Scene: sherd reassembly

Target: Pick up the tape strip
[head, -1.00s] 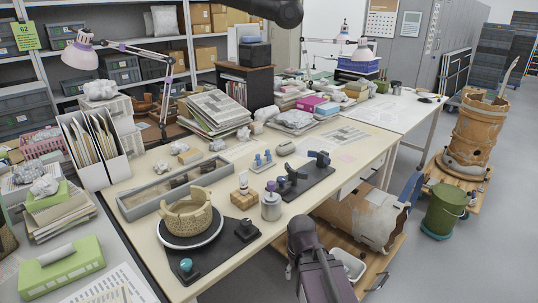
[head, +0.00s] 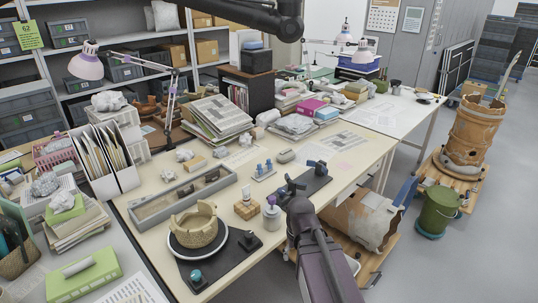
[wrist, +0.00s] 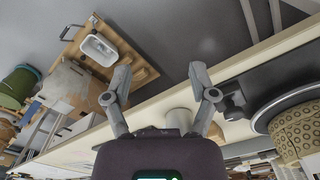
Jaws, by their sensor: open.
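I cannot make out the tape strip for certain in either view. A black mat (head: 306,186) on the worktable carries dark, dispenser-like pieces and small blue parts; any strip there is too small to tell. My gripper (wrist: 160,72) is open in the wrist view, its two grey fingers spread with nothing between them. It hangs by the front edge of the worktable, and the floor shows beyond the fingers. In the head view my arm reaches up beside a grey canister (head: 272,216) and hides part of the table edge.
A reassembled pot (head: 195,228) stands on a round turntable at the table's front left; it also shows in the wrist view (wrist: 297,132). A wooden block (head: 246,208) stands beside the canister. A long grey tray (head: 150,208) lies behind. A green bucket (head: 438,210) stands on the floor at right.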

